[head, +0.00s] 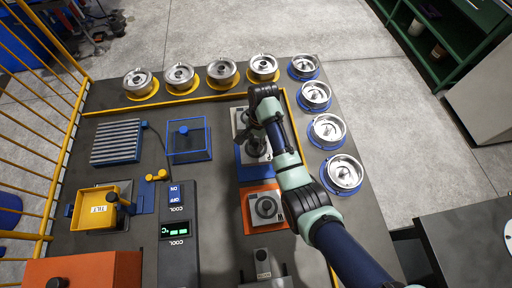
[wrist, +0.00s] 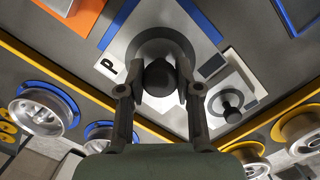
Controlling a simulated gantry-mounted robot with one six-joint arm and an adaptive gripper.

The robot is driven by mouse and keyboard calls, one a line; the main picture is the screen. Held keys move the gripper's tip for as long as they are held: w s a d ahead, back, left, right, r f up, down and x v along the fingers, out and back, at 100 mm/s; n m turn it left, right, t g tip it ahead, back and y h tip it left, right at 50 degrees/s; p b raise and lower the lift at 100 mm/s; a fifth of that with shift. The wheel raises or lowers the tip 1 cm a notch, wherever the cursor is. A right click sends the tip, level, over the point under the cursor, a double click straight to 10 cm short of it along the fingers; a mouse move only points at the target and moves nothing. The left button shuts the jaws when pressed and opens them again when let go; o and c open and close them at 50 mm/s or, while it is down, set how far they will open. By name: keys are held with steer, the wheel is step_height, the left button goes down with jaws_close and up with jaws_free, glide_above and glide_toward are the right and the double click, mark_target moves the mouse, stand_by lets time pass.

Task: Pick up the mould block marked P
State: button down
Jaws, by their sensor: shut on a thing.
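The mould block marked P (wrist: 108,68) is light-coloured with a grey round centre and a black knob (wrist: 158,78). In the wrist view my gripper (wrist: 160,86) has its two fingers on either side of the knob, shut on it. In the head view my gripper (head: 256,143) reaches down to this block over the blue pad (head: 248,175), and my arm partly covers it. I cannot tell whether the block rests on the pad or is slightly raised.
Another knobbed block (wrist: 231,102) sits close by on the far side. A block on an orange pad (head: 262,187) lies nearer. Metal round moulds stand on yellow rings (head: 263,76) along the back and blue rings (head: 343,190) at right. A blue wire frame (head: 190,155) stands left.

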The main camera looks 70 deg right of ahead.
mark_target(256, 142)
step_height(256, 142, up, 12)
steer(key=p, duration=0.8)
